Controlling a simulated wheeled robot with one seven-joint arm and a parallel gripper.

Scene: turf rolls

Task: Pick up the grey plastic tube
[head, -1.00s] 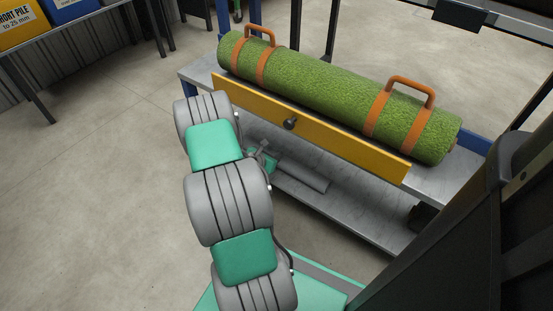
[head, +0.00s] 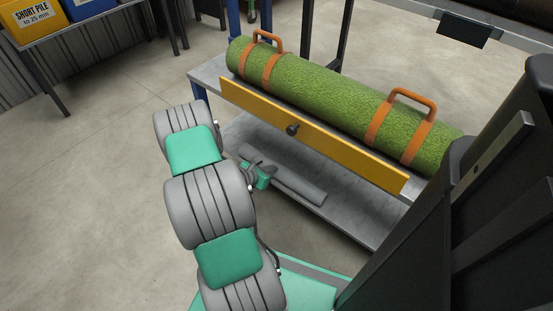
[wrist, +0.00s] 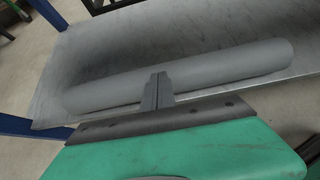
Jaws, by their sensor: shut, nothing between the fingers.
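The grey plastic tube (wrist: 215,68) lies on the lower metal shelf of the workbench. It spans most of the wrist view, and it also shows in the head view (head: 300,185) beneath the yellow drawer front. My gripper (wrist: 158,78) is shut and empty, with its fingertips in front of the tube's middle in the wrist view. I cannot tell whether the fingertips touch the tube. In the head view my gripper (head: 266,172) is at the shelf's front, near the tube's left part, partly hidden by my wrist.
The lower shelf (head: 345,222) has bare room around the tube. Above it are the yellow drawer front (head: 340,152) with a dark knob and the bench top carrying a green turf roll (head: 320,88) with orange straps. A blue leg (wrist: 18,124) stands at the shelf's left.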

